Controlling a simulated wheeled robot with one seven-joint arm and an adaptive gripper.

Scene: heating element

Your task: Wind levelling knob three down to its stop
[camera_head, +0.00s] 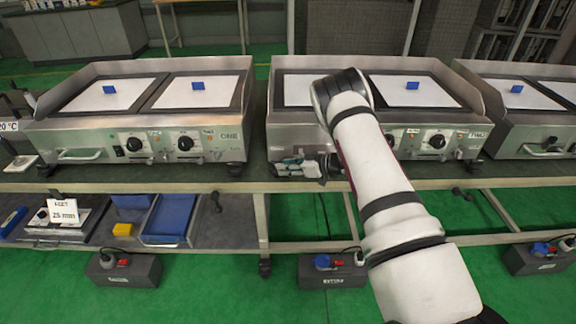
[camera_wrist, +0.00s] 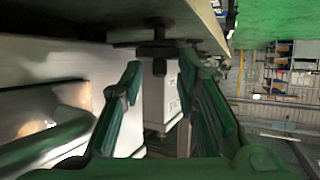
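My gripper (camera_head: 300,166) is at the lower front left of the griddle marked TWO (camera_head: 340,155), just above the bench's front edge. In the wrist view its green fingers (camera_wrist: 160,66) are spread apart with nothing gripped. A dark knob-like part on a short stem (camera_wrist: 158,52) sits under a metal edge, between the fingertips in the picture. I cannot tell how far beyond the tips it is, and no number shows on it. In the head view my gripper and arm hide this corner of the griddle.
The griddle marked ONE (camera_head: 150,140) stands to the left, another griddle (camera_head: 530,130) to the right. The bench edge (camera_head: 400,185) runs below them. A lower shelf holds blue trays (camera_head: 165,220). Dark boxes (camera_head: 125,270) stand on the green floor. A metal drawer handle (camera_wrist: 45,140) is close beside my gripper.

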